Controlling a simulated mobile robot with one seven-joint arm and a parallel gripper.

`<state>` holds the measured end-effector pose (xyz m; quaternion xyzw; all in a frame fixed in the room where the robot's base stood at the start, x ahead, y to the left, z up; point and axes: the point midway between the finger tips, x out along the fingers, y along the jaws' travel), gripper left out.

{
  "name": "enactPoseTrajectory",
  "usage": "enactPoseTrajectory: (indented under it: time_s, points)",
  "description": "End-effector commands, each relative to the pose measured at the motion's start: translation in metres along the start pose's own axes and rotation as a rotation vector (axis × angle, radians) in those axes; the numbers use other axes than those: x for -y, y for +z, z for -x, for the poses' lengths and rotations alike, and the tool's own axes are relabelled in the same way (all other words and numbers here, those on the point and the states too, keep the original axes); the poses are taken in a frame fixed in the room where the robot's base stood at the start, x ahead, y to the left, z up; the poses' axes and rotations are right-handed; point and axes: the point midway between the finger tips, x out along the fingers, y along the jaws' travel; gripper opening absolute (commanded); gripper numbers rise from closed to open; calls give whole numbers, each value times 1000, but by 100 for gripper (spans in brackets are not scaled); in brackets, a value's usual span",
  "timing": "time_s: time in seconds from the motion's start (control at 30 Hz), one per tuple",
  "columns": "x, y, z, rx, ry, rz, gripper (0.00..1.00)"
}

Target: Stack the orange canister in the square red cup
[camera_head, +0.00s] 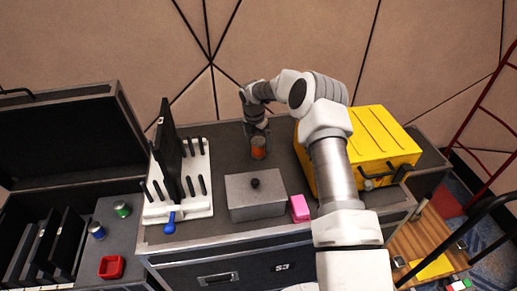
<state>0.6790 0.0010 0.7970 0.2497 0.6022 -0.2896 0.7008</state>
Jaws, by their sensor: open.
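The orange canister (258,152) stands upright on the dark top of the middle case, toward its back. My gripper (257,133) points down at the canister from behind and above, with its open fingers close around its upper part. I cannot tell whether the fingers touch it. The square red cup (111,267) sits on the lower grey surface at the left front, well away from my gripper, and it looks empty.
A grey lidded box (256,200) and a pink block (299,208) stand in front of the canister. A white rack (180,205) with black pegs is to the left, a yellow case (375,140) to the right. Blue (97,230) and green (122,209) cans stand near the cup.

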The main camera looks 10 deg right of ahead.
Motion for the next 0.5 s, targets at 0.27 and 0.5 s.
enactPoseTrajectory:
  time_s: [0.27, 0.5]
  points:
    - [0, 0, 0, 0, -1, 0, 66]
    - [0, 0, 0, 0, -1, 0, 23]
